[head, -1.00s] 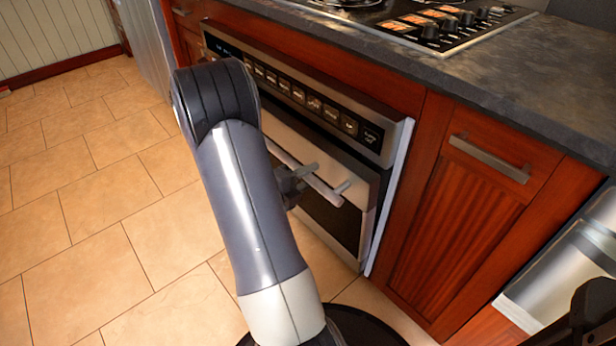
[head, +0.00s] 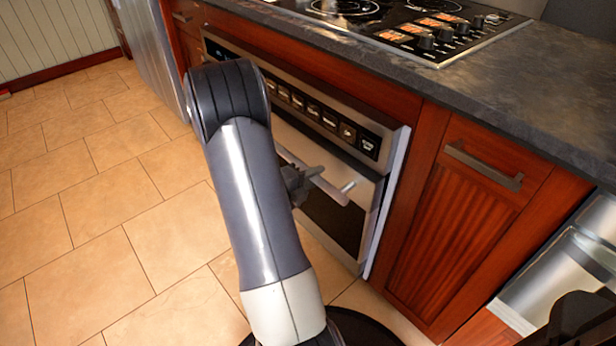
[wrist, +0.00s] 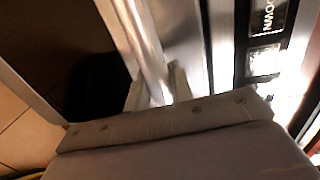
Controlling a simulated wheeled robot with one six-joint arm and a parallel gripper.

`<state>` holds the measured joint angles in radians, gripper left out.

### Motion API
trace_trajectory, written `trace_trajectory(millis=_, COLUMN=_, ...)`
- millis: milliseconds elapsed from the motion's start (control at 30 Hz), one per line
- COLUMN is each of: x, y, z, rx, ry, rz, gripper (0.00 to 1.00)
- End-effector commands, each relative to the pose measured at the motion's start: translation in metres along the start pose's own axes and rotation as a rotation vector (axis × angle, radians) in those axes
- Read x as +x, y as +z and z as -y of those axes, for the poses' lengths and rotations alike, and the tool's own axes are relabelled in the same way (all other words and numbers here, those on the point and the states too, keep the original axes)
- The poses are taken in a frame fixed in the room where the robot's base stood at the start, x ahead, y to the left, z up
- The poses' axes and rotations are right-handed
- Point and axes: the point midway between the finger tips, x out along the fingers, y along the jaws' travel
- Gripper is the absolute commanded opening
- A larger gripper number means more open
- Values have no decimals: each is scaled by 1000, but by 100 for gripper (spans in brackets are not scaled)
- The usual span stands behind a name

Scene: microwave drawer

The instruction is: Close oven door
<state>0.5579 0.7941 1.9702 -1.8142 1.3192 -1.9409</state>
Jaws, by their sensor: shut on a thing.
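The oven (head: 335,215) is built in under the counter, with a dark glass door and a light metal frame. Its door looks upright and about flush with the control panel; I cannot tell whether a narrow gap is left. The bar handle (head: 337,192) crosses the upper door, partly hidden by my arm. My gripper (head: 313,178) is at the handle, shut on it. In the wrist view the handle (wrist: 141,40) runs down between the fingers of my gripper (wrist: 158,88), with the dark door glass to the left.
A cooktop (head: 420,38) sits in the grey stone counter (head: 500,80) above. A wooden cabinet (head: 450,225) with its own handle is right of the oven, and a metal appliance (head: 565,270) stands farther right. Tiled floor (head: 100,215) is clear on the left.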

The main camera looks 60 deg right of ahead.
Motion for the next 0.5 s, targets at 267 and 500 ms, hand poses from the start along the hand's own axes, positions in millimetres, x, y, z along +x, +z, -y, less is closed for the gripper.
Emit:
trace_trajectory(millis=267, x=24, y=0, z=12, rx=0, ry=61, rz=1, gripper=0)
trace_trajectory(millis=500, x=27, y=0, z=11, rx=2, ry=63, rz=1, gripper=0)
